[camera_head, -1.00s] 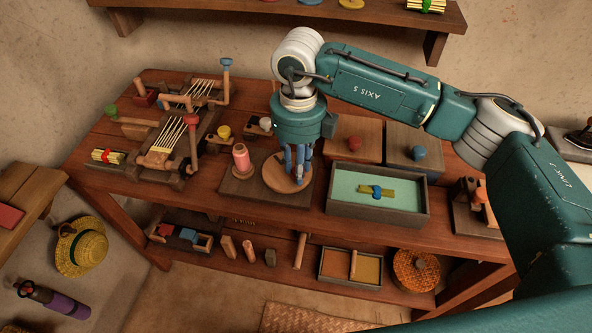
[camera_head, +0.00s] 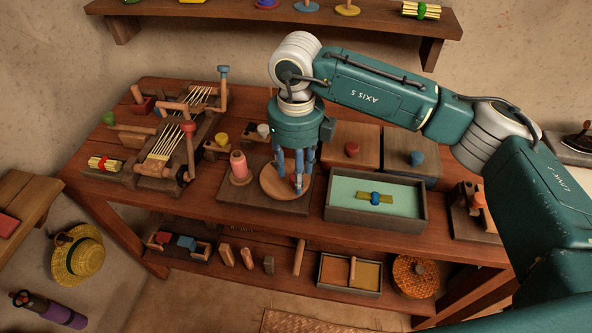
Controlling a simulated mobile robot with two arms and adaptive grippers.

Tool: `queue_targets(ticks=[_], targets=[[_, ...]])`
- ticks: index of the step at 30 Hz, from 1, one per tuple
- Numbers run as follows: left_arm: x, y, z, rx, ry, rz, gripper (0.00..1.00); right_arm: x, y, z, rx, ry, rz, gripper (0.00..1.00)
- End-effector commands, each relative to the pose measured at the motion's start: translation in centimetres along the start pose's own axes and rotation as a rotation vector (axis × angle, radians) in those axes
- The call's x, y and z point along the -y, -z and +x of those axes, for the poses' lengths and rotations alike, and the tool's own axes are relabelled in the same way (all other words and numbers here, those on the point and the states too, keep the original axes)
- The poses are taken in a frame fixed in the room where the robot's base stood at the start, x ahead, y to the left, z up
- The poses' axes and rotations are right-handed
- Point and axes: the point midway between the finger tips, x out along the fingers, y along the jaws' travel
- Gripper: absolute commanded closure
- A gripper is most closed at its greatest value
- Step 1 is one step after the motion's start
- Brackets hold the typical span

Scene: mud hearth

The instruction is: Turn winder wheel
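The winder wheel is a round, flat tan wooden disc (camera_head: 276,184) on a dark wooden base (camera_head: 240,203) near the front middle of the table. A pink thread spool (camera_head: 239,167) stands upright on the same base, left of the disc. My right gripper (camera_head: 298,182) comes down from above, fingers pointing down at the right part of the disc. The fingers hide that part, and I cannot tell whether they are closed on a knob or handle there. My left gripper does not show.
A small loom (camera_head: 177,138) with strung yellow threads stands to the left. A green-lined tray (camera_head: 344,207) with a tied bundle (camera_head: 375,198) is close on the right. Lidded boxes with a red knob (camera_head: 351,149) and a blue knob (camera_head: 417,158) stand behind the tray.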

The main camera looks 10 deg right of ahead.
Motion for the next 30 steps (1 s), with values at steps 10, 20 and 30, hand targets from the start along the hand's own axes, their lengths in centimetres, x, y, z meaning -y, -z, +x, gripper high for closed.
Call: queue_targets(ticks=[10,20,30], targets=[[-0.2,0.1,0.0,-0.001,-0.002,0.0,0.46,0.0,-0.1,-6.6,0.006,0.003,-0.001,0.57],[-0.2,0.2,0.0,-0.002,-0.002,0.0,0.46,0.0,-0.1,-11.3,0.003,0.001,0.0,0.57],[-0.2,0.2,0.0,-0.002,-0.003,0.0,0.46,0.0,0.0,-11.8,0.003,0.0,0.0,0.57]])
